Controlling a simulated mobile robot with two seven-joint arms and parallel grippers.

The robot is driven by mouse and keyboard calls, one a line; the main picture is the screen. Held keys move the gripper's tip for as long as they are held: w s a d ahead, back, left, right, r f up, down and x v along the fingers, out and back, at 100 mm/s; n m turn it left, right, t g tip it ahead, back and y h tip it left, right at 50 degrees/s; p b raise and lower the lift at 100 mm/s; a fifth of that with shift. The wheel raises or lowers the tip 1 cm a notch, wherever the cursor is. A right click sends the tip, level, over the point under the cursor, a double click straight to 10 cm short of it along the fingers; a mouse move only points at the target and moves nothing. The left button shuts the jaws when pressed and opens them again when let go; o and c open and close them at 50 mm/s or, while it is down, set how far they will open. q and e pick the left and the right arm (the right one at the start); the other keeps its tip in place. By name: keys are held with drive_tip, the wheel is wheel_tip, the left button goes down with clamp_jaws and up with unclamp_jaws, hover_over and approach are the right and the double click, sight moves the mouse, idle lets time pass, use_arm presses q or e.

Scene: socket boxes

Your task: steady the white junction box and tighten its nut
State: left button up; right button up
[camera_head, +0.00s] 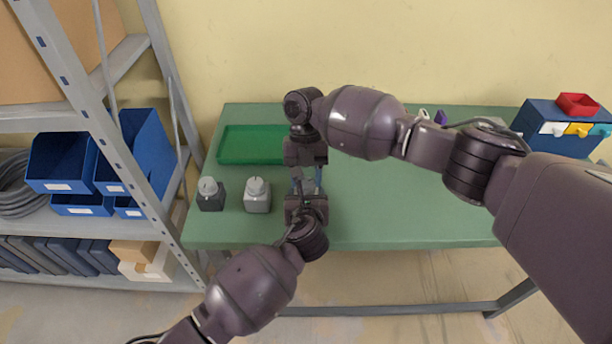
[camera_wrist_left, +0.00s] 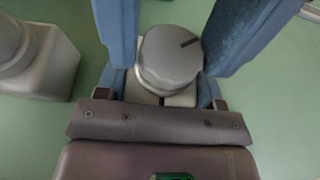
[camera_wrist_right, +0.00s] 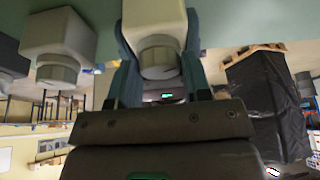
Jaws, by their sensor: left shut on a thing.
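The white junction box (camera_wrist_right: 155,14) stands upright on the green table, mostly hidden behind my grippers in the head view. Its round grey nut (camera_wrist_left: 170,57) with a dark mark sits on top and also shows in the right wrist view (camera_wrist_right: 158,58). My left gripper (camera_head: 306,190) comes from the front and is shut on the box, its blue fingers on either side. My right gripper (camera_head: 305,172) is above the box, fingers pointing down. Its blue fingers stand on both sides of the nut, seemingly with narrow gaps, so it looks open; contact is hard to tell.
A grey box (camera_head: 257,196) and a dark box (camera_head: 210,195), each with a round nut, stand just left. A green tray (camera_head: 240,146) lies behind them.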

drive_tip(key=c, duration=0.4)
drive_tip(key=shift+d+m+y, duration=0.1)
drive_tip(key=shift+m+y, duration=0.8)
drive_tip(key=shift+m, duration=1.4)
drive_tip(key=shift+c, duration=0.3)
drive_tip(key=o, duration=0.9)
drive_tip(key=shift+o, duration=0.2)
